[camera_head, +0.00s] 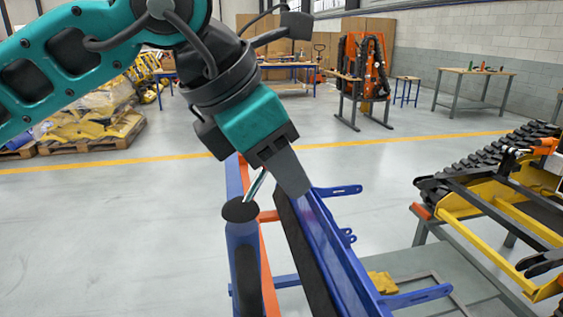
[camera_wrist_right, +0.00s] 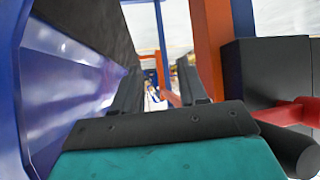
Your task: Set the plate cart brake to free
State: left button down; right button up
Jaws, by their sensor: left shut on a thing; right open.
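The plate cart shows at the lower middle of the head view as blue and orange framing with a long blue panel (camera_head: 330,245) edged by a black strip. A blue-and-black handle (camera_head: 243,250) stands beside it, with a thin silver rod (camera_head: 255,187) at its top. My left gripper (camera_head: 290,178) is shut where the rod runs in, close above the panel's far end; its jaws partly hide the hold. In the right wrist view, my right gripper (camera_wrist_right: 160,92) is open and empty between the blue panel (camera_wrist_right: 75,95) and an orange post. A red lever-like bar (camera_wrist_right: 290,112) sits at right on a black block.
A yellow tracked carrier (camera_head: 480,225) on a grey stand is at the right. Pallets with yellow parts (camera_head: 90,125) stand at the back left. Workbenches (camera_head: 475,72) and an orange machine (camera_head: 365,65) are farther back.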

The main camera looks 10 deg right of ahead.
pick_arm(q)
jog(key=c, duration=0.9)
grip_release()
jog(key=v, duration=1.2)
jog(key=shift+a+r, duration=0.25)
jog(key=shift+r, duration=0.05)
jog(key=shift+s, duration=0.1)
